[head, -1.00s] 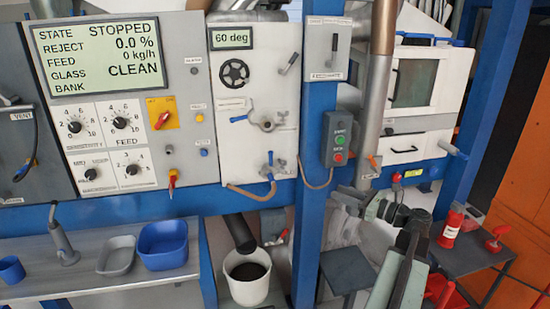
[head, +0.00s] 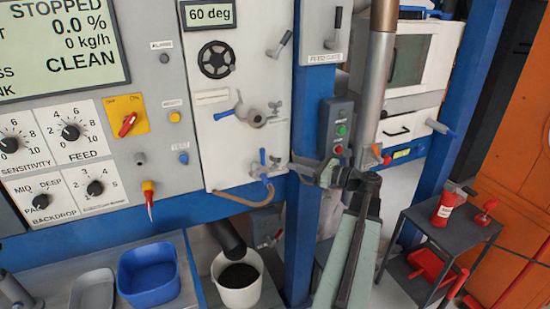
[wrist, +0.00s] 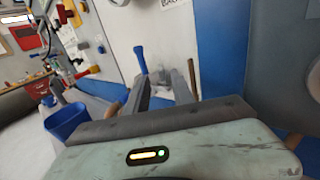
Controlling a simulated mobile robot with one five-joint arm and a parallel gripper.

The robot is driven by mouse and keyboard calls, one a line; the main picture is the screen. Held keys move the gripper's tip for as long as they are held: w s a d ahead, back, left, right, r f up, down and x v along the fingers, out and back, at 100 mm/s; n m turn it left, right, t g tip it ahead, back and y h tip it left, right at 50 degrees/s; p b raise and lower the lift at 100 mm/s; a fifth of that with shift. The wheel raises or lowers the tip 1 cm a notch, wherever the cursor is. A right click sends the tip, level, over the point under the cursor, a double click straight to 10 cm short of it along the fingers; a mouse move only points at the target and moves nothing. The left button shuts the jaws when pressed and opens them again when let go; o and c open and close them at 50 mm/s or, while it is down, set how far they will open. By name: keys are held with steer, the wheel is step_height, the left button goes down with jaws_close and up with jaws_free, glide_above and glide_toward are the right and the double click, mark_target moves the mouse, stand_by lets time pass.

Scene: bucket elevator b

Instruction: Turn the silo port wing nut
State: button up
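Two small grey wing nuts show on the white panel in the head view. One (head: 275,105) is beside the upper port, which has a blue handle (head: 224,115). The other (head: 277,161) is beside the lower port, which has a blue lever (head: 263,157). I cannot read which is the silo port. My gripper (head: 293,168) is just right of the lower wing nut, in front of the blue post; contact cannot be judged. In the wrist view my gripper (wrist: 163,82) has its fingers apart with nothing visible between them. A blue lever (wrist: 140,60) stands beyond them.
A blue post (head: 303,110) stands right of the panel, with a green-and-red button box (head: 336,128) on it. A brown hose (head: 245,197) hangs below the lower port. A white bucket (head: 238,280) stands below. A blue bin (head: 149,270) sits on the shelf.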

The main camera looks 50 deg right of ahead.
mark_target(279, 159)
steer(key=x, duration=0.6)
steer(key=shift+w+a, duration=0.15)
steer(key=shift+w, duration=0.25)
jaws_close()
